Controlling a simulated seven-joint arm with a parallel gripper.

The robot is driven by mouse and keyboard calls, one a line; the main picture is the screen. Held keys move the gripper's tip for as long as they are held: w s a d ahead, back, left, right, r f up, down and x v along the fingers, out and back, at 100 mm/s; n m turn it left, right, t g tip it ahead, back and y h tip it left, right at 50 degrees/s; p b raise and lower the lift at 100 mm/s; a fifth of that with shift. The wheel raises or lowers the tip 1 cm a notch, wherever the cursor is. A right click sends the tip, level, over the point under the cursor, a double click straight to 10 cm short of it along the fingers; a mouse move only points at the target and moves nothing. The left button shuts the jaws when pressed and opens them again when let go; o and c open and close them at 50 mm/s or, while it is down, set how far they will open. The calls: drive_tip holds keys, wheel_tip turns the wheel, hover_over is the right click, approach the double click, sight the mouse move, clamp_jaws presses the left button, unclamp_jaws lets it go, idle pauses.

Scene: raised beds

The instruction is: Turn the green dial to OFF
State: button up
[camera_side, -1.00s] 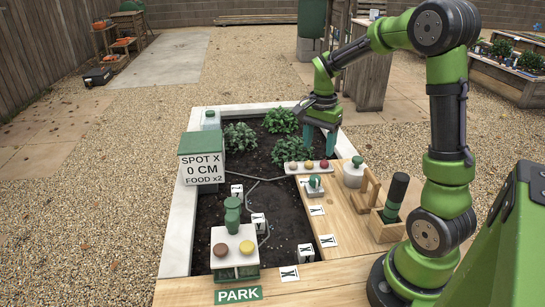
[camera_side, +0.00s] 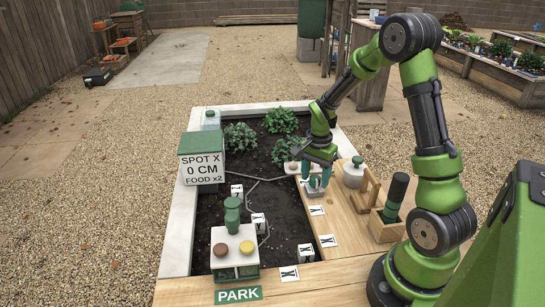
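The green dial (camera_side: 314,184) sits on a small pale base on the wooden board, at the right side of the soil bed. My gripper (camera_side: 316,177) is right above it and points down. Its two teal fingers are apart, one on each side of the dial's top. The fingers and the gripper body hide part of the dial. I cannot tell whether the fingers touch it, and its markings are too small to read.
A white-lidded pot (camera_side: 353,173), a wooden handle frame (camera_side: 367,192) and a wooden box (camera_side: 385,227) with a dark green-banded cylinder stand close to the right. Small white tags (camera_side: 316,210) lie nearby.

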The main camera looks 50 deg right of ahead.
drive_tip(key=c, duration=0.9)
drive_tip(key=shift+n, duration=0.3)
drive_tip(key=n, duration=0.3)
drive_tip(key=shift+n, duration=0.3)
drive_tip(key=n, duration=0.4)
drive_tip(key=shift+n, duration=0.3)
drive_tip(key=n, duration=0.4)
drive_tip(key=shift+n, duration=2.5)
